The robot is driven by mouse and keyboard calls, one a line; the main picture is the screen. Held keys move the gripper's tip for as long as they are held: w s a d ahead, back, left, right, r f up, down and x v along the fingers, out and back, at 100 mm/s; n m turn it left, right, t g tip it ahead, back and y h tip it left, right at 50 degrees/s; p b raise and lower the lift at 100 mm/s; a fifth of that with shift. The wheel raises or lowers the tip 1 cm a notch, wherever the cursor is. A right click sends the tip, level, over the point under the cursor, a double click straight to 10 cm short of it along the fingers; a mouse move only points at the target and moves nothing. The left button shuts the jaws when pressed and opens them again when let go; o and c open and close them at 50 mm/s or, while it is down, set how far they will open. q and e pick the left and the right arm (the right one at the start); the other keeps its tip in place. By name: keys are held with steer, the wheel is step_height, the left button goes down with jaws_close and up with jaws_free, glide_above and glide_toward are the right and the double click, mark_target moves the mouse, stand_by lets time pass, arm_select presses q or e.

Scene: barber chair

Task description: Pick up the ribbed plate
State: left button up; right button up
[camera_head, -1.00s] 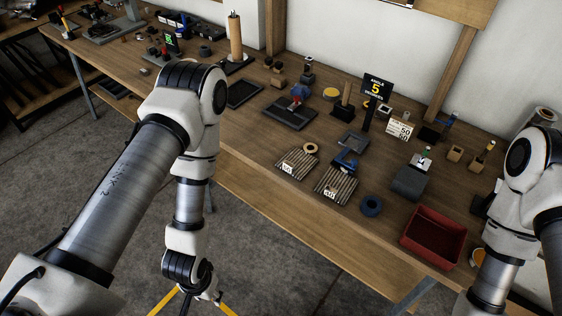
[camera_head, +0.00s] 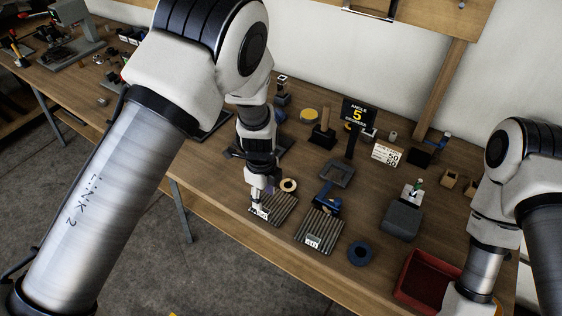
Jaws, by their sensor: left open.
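Two ribbed plates lie on the wooden bench in the head view, each with a white label at its near end. The left ribbed plate (camera_head: 280,208) has a tan ring (camera_head: 288,185) at its far edge. The right ribbed plate (camera_head: 325,225) has a blue tool (camera_head: 328,199) at its far end. My left gripper (camera_head: 258,198) points down at the left end of the left ribbed plate and is open. It covers part of that plate, and I cannot tell whether it touches it. My right arm is at the right, its gripper out of view.
A dark blue ring (camera_head: 360,253) lies right of the plates, and a red bin (camera_head: 418,278) stands near the front edge. A grey block (camera_head: 402,222) and a black sign (camera_head: 357,115) stand behind. Bare bench lies left of the plates.

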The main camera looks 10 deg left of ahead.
mark_target(264, 210)
arm_select(q)
steer(key=shift+w+d+f, duration=0.15)
steer(key=shift+w+f, duration=0.2)
steer(key=shift+w, duration=0.3)
steer(key=shift+s+f, duration=0.25)
steer(key=shift+f, duration=0.05)
steer(key=shift+s+a+f+p, duration=0.1)
steer(key=shift+s+f+p, duration=0.2)
steer(key=shift+s, duration=0.2)
steer(key=shift+s+a+f+p, duration=0.1)
steer(key=shift+s+f+p, duration=0.15)
steer(key=shift+s, duration=0.25)
steer(key=f, duration=0.2)
steer(key=w+f+p, duration=0.1)
steer(key=f, duration=0.1)
steer(key=shift+f, duration=0.4)
steer(key=shift+w+a+f, duration=0.1)
steer(key=shift+w+f, duration=0.05)
steer(key=shift+w, duration=0.05)
steer(key=shift+s, duration=0.1)
steer(key=shift+s+r, duration=0.2)
steer(key=shift+c, duration=1.3)
jaws_close()
arm_select(e)
steer(key=shift+s+r, duration=0.2)
steer(key=shift+r, duration=0.3)
steer(key=shift+s+r, duration=0.15)
steer(key=shift+r, duration=0.35)
